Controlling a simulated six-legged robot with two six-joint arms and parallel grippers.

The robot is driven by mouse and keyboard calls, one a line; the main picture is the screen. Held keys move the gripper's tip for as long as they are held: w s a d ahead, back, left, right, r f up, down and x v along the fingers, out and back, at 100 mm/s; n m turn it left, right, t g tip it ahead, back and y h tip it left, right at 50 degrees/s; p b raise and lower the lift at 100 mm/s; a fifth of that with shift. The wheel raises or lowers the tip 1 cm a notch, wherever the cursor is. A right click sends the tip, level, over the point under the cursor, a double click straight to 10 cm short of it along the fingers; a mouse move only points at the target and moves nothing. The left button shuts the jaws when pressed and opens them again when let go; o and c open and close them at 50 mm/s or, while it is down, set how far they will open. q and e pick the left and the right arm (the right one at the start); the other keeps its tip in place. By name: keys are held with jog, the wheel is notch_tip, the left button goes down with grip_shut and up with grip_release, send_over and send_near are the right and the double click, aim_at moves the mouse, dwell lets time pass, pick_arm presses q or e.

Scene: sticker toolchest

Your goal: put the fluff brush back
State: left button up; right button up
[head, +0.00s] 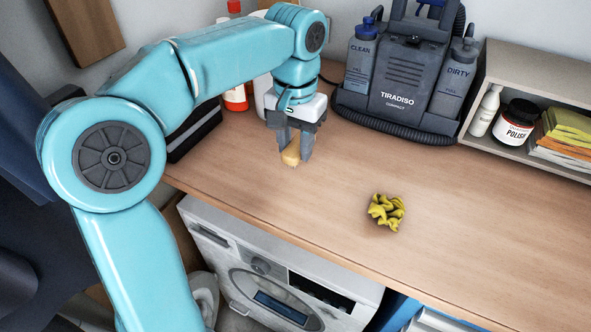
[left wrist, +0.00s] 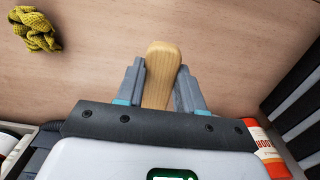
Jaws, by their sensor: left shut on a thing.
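My left gripper (head: 297,147) points down over the wooden counter and is shut on the fluff brush (head: 291,154). In the head view, the brush's pale yellow-tan end shows between and below the fingers. In the left wrist view, a smooth wooden part of the brush (left wrist: 161,70) sticks out between the two fingers of my left gripper (left wrist: 160,88). The rest of the brush is hidden by the gripper. I cannot tell whether the brush touches the counter. My right gripper is in neither view.
A crumpled yellow cloth (head: 386,211) lies on the counter (head: 330,185). A dark TIRADISO machine (head: 400,85) stands behind. A shelf box (head: 535,62) with bottle, polish jar and cloths is at right. A dark slotted holder (head: 193,135) and red-and-white bottles (head: 236,97) are left of the gripper.

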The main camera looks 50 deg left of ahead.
pick_arm(q)
jog(key=shift+s+a+f, duration=0.1)
jog(key=shift+s+f, duration=0.05)
jog(key=shift+f, duration=0.45)
jog(key=shift+s+a+f, duration=0.1)
jog(key=shift+s+f, duration=0.05)
jog(key=shift+f, duration=0.4)
jog(key=f, duration=0.3)
jog(key=shift+w+d+f, duration=0.1)
jog(key=shift+w+f, duration=0.15)
jog(key=shift+f, duration=0.3)
jog(key=shift+s, duration=0.15)
jog(key=o, duration=1.1)
jog(key=shift+o, duration=0.2)
jog(key=shift+r, duration=0.15)
